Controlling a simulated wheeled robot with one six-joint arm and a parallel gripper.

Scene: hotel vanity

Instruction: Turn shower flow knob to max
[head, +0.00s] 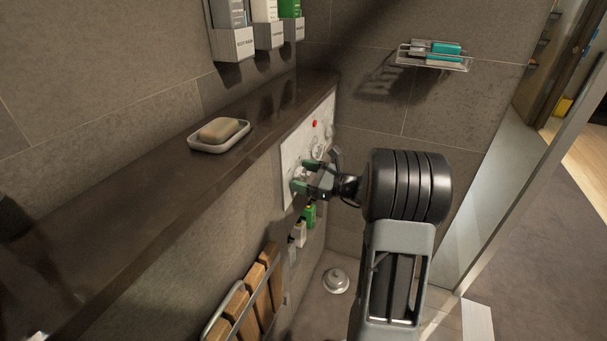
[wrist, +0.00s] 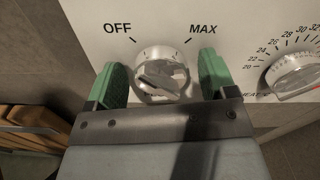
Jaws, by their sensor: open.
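The shower flow knob (wrist: 160,70) is a round silver dial on a white panel, with OFF printed at its upper left and MAX at its upper right. I cannot tell clearly which label the knob points to. My gripper (wrist: 160,82) is open, with one green finger on each side of the knob; I see no clear contact. In the head view my gripper (head: 303,175) is at the white control panel (head: 292,150) on the wall, below the ledge, and it hides part of the lower knob.
A temperature dial (wrist: 295,75) with numbers sits right of the flow knob. A dark ledge (head: 150,185) with a soap dish (head: 205,147) runs above the panel. Bottles (head: 309,215) and a wooden slatted seat (head: 262,285) are below. A wire shelf (head: 433,62) hangs on the far wall.

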